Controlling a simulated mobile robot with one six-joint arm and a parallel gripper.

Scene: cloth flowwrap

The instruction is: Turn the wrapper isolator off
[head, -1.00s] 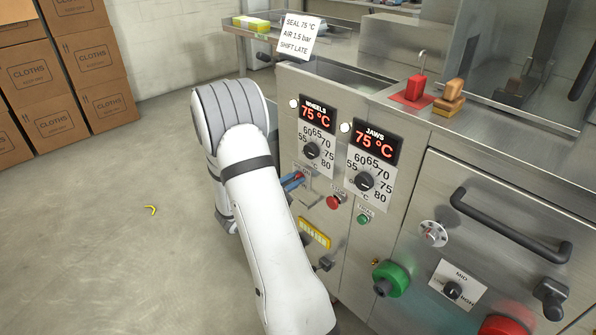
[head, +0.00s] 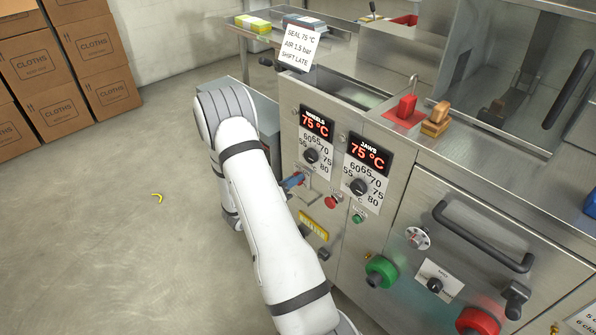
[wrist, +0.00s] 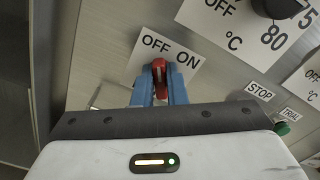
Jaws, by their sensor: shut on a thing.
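The wrapper isolator is a small red handle (wrist: 159,75) below a white OFF/ON label (wrist: 163,52) on the steel panel. In the wrist view it points roughly up, its top end near the gap between the two words. I cannot tell which setting it rests at. My gripper (wrist: 160,92) has blue fingers, one on each side of the red handle, and is shut on it. In the head view my gripper (head: 294,181) is at the panel, left of the red stop button (head: 330,202), and mostly hides the isolator.
Two displays, WHEELS (head: 316,124) and JAWS (head: 368,155), read 75 °C above their dials. A green button (head: 357,218) is below right of the stop button. A large green knob (head: 380,272) sticks out lower right. Open floor lies left, with a yellow peel-like scrap (head: 157,197).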

